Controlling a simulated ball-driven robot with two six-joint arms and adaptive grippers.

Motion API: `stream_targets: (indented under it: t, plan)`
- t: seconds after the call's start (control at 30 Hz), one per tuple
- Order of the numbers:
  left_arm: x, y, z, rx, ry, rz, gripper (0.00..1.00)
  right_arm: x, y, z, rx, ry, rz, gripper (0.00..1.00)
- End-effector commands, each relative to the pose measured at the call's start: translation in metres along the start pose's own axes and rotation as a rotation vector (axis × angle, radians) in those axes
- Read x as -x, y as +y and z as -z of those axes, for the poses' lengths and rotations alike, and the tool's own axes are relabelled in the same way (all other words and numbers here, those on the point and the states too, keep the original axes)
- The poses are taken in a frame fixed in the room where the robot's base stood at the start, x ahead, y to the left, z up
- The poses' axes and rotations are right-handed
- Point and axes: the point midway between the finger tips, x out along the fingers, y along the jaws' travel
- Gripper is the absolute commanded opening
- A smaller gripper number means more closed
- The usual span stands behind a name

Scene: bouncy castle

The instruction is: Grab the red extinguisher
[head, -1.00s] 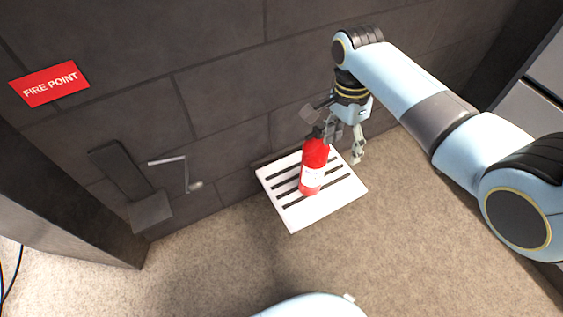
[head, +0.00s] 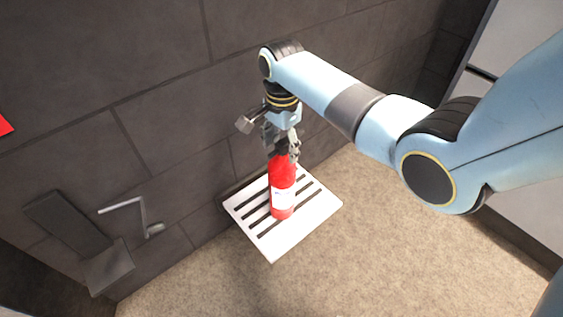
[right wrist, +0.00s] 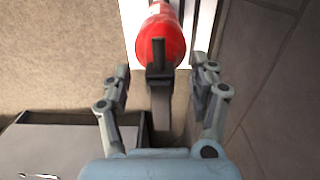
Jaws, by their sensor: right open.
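In the right wrist view the extinguisher (right wrist: 160,42) lies ahead between the two spread fingers of the gripper (right wrist: 162,82). Its black handle (right wrist: 158,70) reaches back into the gap between them. The fingers are open, and I see clear space on both sides of the handle. My left gripper is not in view.
A dark wall (head: 170,100) stands close behind the extinguisher. A wall bracket with a metal crank (head: 140,215) is on the left. A grey cabinet (head: 505,45) is at the right. The carpet (head: 400,265) in front is clear.

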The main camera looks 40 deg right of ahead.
Motion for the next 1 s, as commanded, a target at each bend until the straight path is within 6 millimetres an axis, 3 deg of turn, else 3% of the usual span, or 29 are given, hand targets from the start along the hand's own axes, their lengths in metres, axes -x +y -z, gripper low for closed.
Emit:
stream_targets:
  t: [0.27,0.73,1.0]
  plan:
    - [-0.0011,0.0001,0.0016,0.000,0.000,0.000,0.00,-0.0037,-0.0008,0.0000,0.000,0.001,0.002,0.61]
    - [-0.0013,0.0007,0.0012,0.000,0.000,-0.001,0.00,-0.0039,-0.0004,0.0001,0.000,0.001,0.002,0.01]
    - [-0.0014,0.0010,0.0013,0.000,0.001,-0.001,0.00,-0.0021,-0.0024,0.0005,0.001,0.001,0.007,0.00]
